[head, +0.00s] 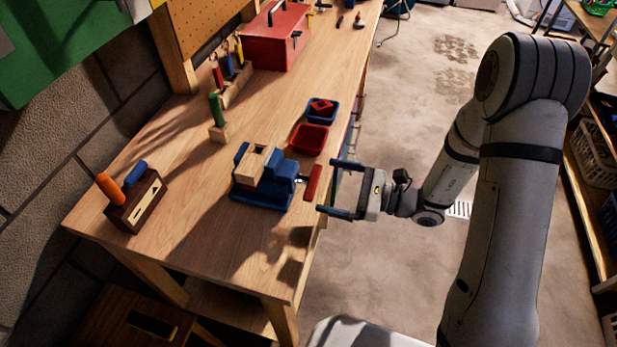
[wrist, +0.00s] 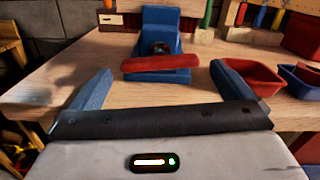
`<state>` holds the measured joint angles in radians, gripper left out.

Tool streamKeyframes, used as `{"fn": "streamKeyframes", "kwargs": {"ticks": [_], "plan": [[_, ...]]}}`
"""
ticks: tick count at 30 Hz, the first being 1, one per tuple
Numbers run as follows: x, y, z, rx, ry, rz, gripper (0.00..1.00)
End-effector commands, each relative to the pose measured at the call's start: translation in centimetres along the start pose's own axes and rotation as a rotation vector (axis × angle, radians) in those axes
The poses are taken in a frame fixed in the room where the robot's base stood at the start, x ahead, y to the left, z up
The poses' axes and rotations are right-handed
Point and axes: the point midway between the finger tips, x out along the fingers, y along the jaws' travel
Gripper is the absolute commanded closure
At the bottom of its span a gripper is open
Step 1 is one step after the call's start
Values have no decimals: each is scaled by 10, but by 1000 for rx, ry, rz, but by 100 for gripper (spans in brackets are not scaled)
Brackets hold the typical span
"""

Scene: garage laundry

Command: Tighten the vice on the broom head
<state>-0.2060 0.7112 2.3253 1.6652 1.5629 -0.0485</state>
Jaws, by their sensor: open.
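The blue vice (head: 262,196) stands on the wooden workbench near its right edge. A pale wooden block (head: 255,165), perhaps the broom head, sits between its jaws; I cannot tell how tightly. The red handle bar (head: 313,183) faces my gripper; in the wrist view the bar (wrist: 162,63) lies nearly level across the front of the vice (wrist: 160,24). My gripper (head: 340,186) is open and empty just off the bench edge, with its blue fingers apart. In the wrist view the fingers (wrist: 162,84) stand to either side, below the handle, not touching it.
A red bin (head: 309,139) and a blue bin (head: 321,111) stand behind the vice. A dark block with orange and blue handles (head: 136,199) is at the left. A green-handled tool in a wooden block (head: 218,120) and a red toolbox (head: 276,40) stand farther back.

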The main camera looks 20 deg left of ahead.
Motion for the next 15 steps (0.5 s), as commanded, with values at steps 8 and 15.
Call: {"fn": "streamKeyframes", "kwargs": {"ticks": [8, 15], "plan": [[43, 1, 2, 0, 0, 5, 0], [65, 1, 1, -1, 2, 2, 0]]}}
